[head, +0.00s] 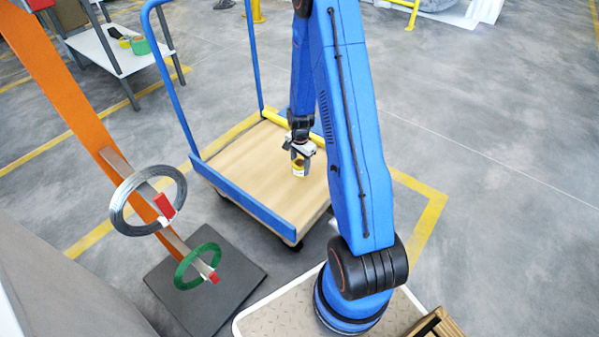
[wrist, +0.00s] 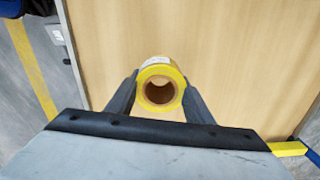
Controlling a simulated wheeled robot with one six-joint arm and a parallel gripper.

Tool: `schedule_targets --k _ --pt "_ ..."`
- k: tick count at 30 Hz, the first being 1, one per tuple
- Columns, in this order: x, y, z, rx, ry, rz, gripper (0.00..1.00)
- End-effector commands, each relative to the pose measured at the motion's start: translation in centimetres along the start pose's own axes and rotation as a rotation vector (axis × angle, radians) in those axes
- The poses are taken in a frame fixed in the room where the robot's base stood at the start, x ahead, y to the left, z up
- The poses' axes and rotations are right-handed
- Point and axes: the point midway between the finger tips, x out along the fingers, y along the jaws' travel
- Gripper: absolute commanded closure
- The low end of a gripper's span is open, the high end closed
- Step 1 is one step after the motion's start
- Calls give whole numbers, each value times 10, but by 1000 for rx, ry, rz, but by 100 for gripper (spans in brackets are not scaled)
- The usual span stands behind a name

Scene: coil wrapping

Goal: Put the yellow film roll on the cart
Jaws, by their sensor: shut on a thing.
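The yellow film roll (wrist: 160,72) is held between the two fingers of my gripper (wrist: 158,92) in the wrist view, its open brown core facing the camera. In the head view the roll (head: 299,168) shows below my gripper (head: 300,152), over the wooden deck. The cart (head: 246,165) has a light wooden deck, blue edges and a blue handle frame. The deck (wrist: 215,30) fills most of the wrist view behind the roll. I cannot tell whether the roll touches the deck.
A rack with an orange post (head: 78,103) at left carries a grey coil (head: 121,207) and a green coil (head: 181,273). A grey table (head: 98,50) with tape rolls stands at the back left. Open floor (head: 490,130) lies to the right.

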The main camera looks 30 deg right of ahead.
Motion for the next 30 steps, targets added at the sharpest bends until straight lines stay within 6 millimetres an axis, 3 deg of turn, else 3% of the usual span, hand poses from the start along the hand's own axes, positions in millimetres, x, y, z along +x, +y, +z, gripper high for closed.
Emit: schedule_targets --k 11,23,24,25,26,30 --pt "38 0 0 -1 -1 1 82" --pt "43 0 0 -1 0 1 82" --pt "43 0 0 -1 0 0 48" --pt "43 0 0 -1 0 0 41" --pt "43 0 0 -1 0 0 34" --pt "43 0 0 -1 0 0 34"
